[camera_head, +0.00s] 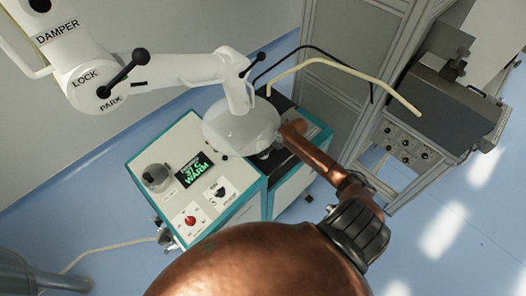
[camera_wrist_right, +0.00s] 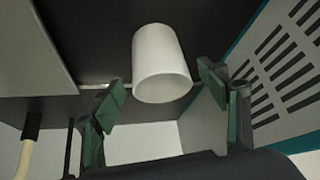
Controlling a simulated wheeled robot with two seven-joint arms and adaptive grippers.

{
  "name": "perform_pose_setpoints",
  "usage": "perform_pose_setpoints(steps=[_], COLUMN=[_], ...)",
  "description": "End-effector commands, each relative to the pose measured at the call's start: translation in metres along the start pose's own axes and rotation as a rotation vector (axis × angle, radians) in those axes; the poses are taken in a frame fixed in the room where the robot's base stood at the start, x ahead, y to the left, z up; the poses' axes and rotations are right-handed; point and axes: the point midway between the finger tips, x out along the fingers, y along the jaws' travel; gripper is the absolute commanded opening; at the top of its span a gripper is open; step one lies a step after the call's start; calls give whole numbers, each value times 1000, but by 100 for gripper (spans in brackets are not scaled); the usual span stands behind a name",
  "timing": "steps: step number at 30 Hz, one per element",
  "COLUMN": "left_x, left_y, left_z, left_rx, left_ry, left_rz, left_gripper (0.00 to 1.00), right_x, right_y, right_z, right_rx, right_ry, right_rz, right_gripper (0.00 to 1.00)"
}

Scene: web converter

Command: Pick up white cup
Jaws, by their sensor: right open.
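In the right wrist view a plain white cup (camera_wrist_right: 158,60) shows against a dark surface, its round end towards me. My right gripper (camera_wrist_right: 161,79) is open, with one green-padded finger on each side of the cup. The cup appears just beyond the fingertips, and I see no finger touching it. In the head view the cup and the right gripper's fingers cannot be made out; a pale dome and my copper arm cover that area. My left gripper is not in view.
A white and teal machine (camera_head: 195,215) with a lit "WARM" display stands under the pale dome (camera_head: 241,128) of a jointed white arm (camera_head: 200,69). A grey box with knobs (camera_head: 405,143) stands at right. A slotted panel (camera_wrist_right: 285,75) is close right of my right gripper.

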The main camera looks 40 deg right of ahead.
Motion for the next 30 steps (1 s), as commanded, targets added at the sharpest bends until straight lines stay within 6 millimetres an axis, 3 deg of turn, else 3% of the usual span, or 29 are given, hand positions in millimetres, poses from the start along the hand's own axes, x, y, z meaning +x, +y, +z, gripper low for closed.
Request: perform_pose_setpoints(steps=[4,12,30], left_x=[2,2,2], left_y=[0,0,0], left_z=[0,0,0], left_rx=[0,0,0], left_ry=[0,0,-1], left_rz=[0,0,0], left_gripper=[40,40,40], right_x=[18,21,20], right_y=[-2,-1,-1], right_z=[2,3,3], right_rx=[3,1,1], right_ry=[-2,-3,-3], right_rz=[-3,-2,-1], right_gripper=[68,68,27])
